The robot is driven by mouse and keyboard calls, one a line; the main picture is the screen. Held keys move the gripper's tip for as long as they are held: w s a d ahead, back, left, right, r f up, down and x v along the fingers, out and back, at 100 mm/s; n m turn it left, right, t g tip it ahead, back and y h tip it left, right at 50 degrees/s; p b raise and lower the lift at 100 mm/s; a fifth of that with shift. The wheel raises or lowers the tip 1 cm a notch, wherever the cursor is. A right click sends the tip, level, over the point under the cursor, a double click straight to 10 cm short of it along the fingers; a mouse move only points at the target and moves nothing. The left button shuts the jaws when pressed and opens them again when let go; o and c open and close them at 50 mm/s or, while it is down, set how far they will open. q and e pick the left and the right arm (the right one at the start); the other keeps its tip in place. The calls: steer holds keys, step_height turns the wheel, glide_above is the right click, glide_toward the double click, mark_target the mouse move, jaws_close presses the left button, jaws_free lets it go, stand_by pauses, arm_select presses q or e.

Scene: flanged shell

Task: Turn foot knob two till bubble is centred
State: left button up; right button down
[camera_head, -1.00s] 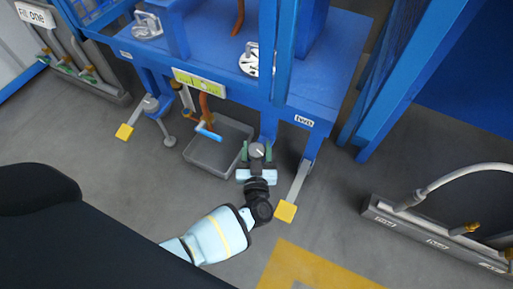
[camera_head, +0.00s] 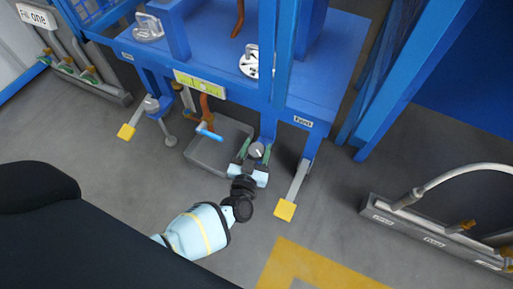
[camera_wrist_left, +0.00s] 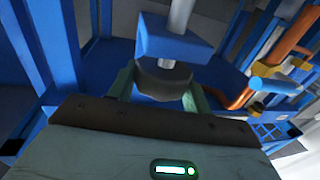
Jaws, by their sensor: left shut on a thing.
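Foot knob two is a grey round knob (camera_head: 257,149) on the blue frame's front leg, close to the label "two" (camera_head: 303,121). My left gripper (camera_head: 255,152) is shut around it, coming from the front. In the left wrist view the dark grey knob (camera_wrist_left: 164,82) sits between the two green fingers, below a blue block (camera_wrist_left: 172,38) with a grey rod. The yellow-green level (camera_head: 200,83) is on the frame's front edge; its bubble is too small to read exactly. My right gripper is not in view.
A grey tray (camera_head: 218,158) stands on the floor left of the gripper, below a blue-handled orange pipe (camera_head: 207,130). Yellow-ended feet (camera_head: 285,210) stick out. A hose rack (camera_head: 430,235) lies at right; floor in front is clear.

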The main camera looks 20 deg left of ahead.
mark_target(254, 157)
arm_select(q)
steer(key=o, duration=1)
steer(key=shift+s, duration=0.35)
steer(key=s+p, duration=0.1)
steer(key=s, duration=0.1)
steer(key=s+p, duration=0.1)
steer(key=s, duration=0.1)
steer(key=s+d+p, duration=0.1)
steer(key=s, duration=0.2)
steer(key=shift+r, duration=0.1)
